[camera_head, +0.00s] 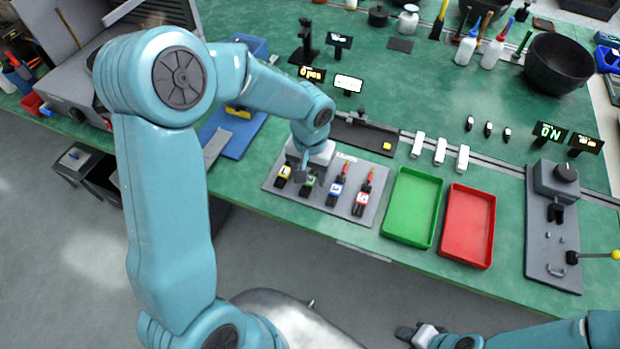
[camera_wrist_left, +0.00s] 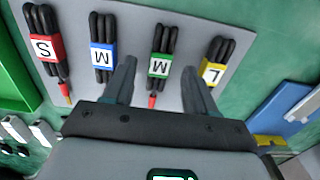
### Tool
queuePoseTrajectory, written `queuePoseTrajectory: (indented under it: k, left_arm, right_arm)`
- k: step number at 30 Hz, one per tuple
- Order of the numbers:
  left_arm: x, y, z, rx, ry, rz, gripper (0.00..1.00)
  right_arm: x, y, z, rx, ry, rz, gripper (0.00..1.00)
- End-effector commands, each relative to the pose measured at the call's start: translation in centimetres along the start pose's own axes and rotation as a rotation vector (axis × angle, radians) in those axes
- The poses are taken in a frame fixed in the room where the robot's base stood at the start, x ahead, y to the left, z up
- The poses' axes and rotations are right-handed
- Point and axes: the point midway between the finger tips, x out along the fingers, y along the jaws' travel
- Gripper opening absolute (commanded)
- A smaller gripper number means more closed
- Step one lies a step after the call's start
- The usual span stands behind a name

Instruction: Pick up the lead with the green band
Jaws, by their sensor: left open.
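The lead with the green band (camera_head: 309,184) lies on a grey mat (camera_head: 273,187), partly hidden by my left gripper in the head view.
Beside it lie the yellow-band lead (camera_head: 284,174), the blue-band lead (camera_head: 336,191) and the red-band lead (camera_head: 363,198). A green tray (camera_head: 412,239) and a red tray (camera_head: 467,258) stand right of the mat. A dark fixture strip (camera_head: 368,137) lies behind.

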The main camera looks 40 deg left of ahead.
Motion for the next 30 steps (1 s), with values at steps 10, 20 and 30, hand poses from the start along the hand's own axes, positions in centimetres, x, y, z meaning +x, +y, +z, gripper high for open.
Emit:
queuePoseTrajectory:
  k: [10,20,30]
  left_arm:
    - [1.2,0.0,-0.1,-0.001,0.001,0.000,0.56]
    - [1.2,0.0,-0.1,0.000,0.000,0.000,0.00]
    - [-0.4,0.1,-0.2,0.000,0.003,0.000,0.00]
  right_arm:
    - [0.0,0.0,0.0,0.000,0.000,0.000,0.43]
    - [0.0,0.0,0.0,0.000,0.000,0.000,0.43]
    - [0.0,0.0,0.0,0.000,0.000,0.000,0.43]
